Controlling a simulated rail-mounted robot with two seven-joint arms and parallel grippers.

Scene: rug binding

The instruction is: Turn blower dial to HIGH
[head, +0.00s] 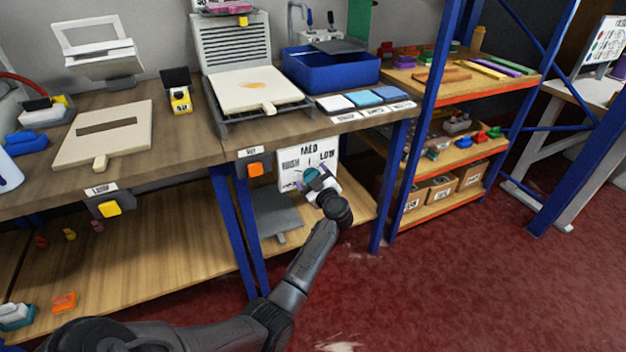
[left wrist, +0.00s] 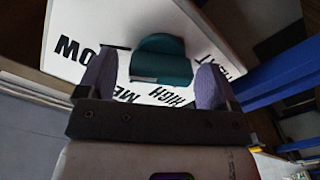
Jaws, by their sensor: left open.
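The blower dial (head: 311,174) is a teal knob on a white panel (head: 322,155) lettered MED, HIGH and LOW, below the front edge of the workbench. In the left wrist view the dial (left wrist: 162,58) shows between the two purple-grey fingers of my left gripper (left wrist: 156,78). The fingers are open, one on each side of the dial, with a visible gap on both sides. In the head view my left gripper (head: 317,181) covers part of the dial and the panel. Which label the dial points to cannot be told. My right gripper is not in view.
The workbench (head: 185,135) overhangs the panel, with an orange button (head: 256,169) to the panel's left. A grey plate (head: 277,215) lies on the lower shelf below. Blue bench legs stand on either side. A blue bin (head: 330,72) is on the bench above.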

